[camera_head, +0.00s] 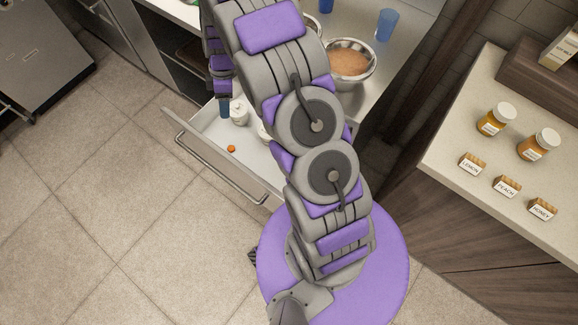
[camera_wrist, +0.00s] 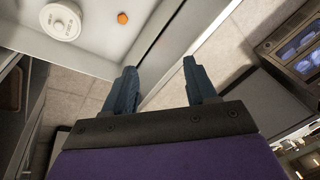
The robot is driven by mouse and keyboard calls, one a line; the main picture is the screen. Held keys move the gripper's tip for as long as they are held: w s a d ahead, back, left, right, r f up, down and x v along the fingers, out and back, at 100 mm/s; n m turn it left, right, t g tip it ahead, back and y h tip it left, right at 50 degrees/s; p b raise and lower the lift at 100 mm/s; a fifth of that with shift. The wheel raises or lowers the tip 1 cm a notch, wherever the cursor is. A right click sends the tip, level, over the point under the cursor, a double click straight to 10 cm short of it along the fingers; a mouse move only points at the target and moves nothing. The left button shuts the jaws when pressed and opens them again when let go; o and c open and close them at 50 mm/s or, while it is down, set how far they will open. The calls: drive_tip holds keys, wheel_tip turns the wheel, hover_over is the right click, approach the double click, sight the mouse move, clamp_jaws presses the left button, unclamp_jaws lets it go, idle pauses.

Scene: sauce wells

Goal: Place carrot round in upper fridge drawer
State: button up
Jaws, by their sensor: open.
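A small orange carrot round (camera_head: 231,149) lies on the white floor of the pulled-out drawer (camera_head: 196,149), near its front panel. It also shows in the wrist view (camera_wrist: 123,18), at the top, beyond my fingertips and apart from them. My gripper (camera_wrist: 160,75) is open with nothing between its two dark fingers. In the head view my gripper (camera_head: 224,107) is partly hidden and hangs by the drawer's back left part, near a white lidded jar (camera_head: 239,113). The jar also shows in the wrist view (camera_wrist: 61,20).
A steel bowl of orange-brown food (camera_head: 350,64) and a blue cup (camera_head: 387,25) stand on the counter behind the drawer. Jars (camera_head: 496,119) and labelled blocks (camera_head: 507,186) stand on the right counter. The tiled floor (camera_head: 110,200) at left is clear. My arm hides the drawer's right part.

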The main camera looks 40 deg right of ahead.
drive_tip(key=s+a+r+m, duration=0.2)
drive_tip(key=s+r+m, duration=0.2)
drive_tip(key=s+r, duration=0.55)
drive_tip(key=s+r+m+h, duration=0.1)
drive_tip(key=s+r+m, duration=0.3)
drive_tip(key=s, duration=0.9)
drive_tip(key=s+r+m+h, duration=0.1)
drive_tip(key=s+r+m, duration=0.4)
drive_tip(key=s, duration=0.9)
wheel_tip(320, 180, up, 3)
drive_tip(key=shift+s+r+h, duration=0.15)
drive_tip(key=shift+s+h, duration=0.1)
drive_tip(key=shift+h, duration=0.15)
